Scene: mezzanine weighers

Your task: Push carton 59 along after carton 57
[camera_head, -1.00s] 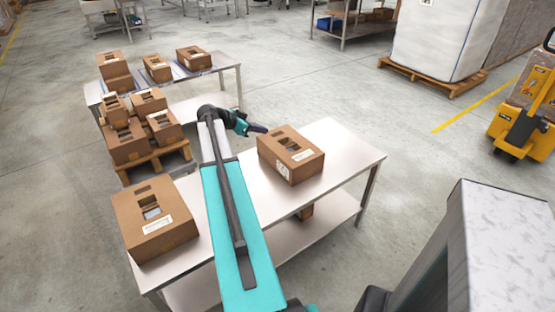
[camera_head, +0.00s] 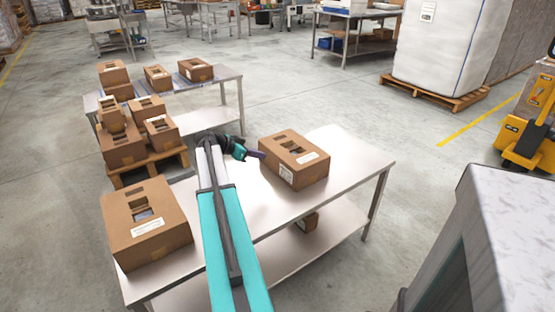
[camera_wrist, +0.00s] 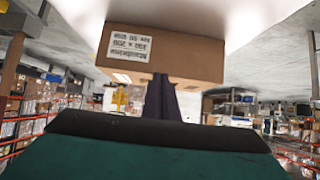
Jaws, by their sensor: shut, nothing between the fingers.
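Two brown cartons with cut-out tops stand on the near steel table (camera_head: 235,215). One carton (camera_head: 308,172) is toward the right part, the other (camera_head: 148,250) at the left end. Their numbers are not legible, so I cannot tell which is 59 or 57. My gripper (camera_head: 261,154) is shut and empty, low over the table, its fingertips at the left side of the right carton; I cannot tell whether they touch. In the wrist view my fingers (camera_wrist: 160,85) point at that carton's face (camera_wrist: 190,65), which bears a white label and looks upside down.
Bare tabletop lies right of the right carton and between the two cartons. A pallet (camera_head: 150,170) of stacked cartons and another table (camera_head: 228,76) with several cartons stand behind at left. A small carton sits on the lower shelf (camera_head: 335,235).

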